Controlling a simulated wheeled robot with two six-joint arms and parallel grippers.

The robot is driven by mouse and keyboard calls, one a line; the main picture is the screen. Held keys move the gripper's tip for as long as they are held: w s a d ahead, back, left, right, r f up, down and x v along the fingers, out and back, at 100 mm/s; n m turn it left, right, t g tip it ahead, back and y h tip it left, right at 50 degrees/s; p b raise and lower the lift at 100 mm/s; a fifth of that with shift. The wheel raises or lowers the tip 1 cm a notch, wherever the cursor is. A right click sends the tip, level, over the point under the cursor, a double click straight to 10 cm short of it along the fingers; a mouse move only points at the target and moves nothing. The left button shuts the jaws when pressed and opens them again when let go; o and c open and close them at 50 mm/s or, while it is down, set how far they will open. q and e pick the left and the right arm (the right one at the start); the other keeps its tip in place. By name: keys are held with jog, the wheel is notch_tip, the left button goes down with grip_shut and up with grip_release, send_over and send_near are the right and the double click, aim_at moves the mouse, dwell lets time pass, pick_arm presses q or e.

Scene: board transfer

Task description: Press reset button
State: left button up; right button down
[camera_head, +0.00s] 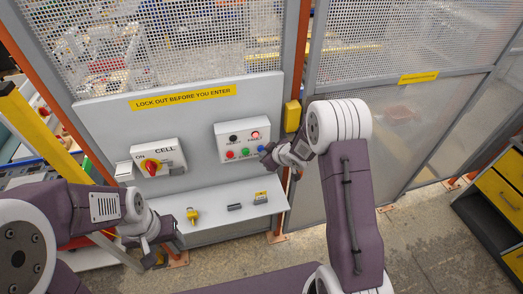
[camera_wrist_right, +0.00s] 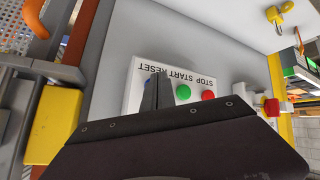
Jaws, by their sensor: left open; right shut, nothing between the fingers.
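The control box (camera_head: 222,130) is a white panel with a black button and a lit red one above, and red, green and blue buttons below. The blue reset button (camera_head: 261,149) is at the lower right of the box. My left gripper (camera_head: 168,252) is open and empty, low at the left.
A CELL switch box (camera_head: 160,157) with a red and yellow knob is left on the grey panel. Below, a shelf (camera_head: 215,222) holds a yellow padlock (camera_head: 192,215) and small items. A yellow box (camera_head: 292,116) sits on the post beside my right arm. Mesh fence stands behind.

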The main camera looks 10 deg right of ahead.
jog(key=shift+w, duration=0.4)
dwell(0.4)
jog(key=shift+s, duration=0.85)
jog(key=shift+s+b, duration=0.1)
jog(key=shift+b, duration=0.2)
jog(key=s+b, duration=0.2)
jog(key=s, duration=0.2)
jog(key=shift+s+d, duration=0.1)
jog(key=shift+s, duration=0.3)
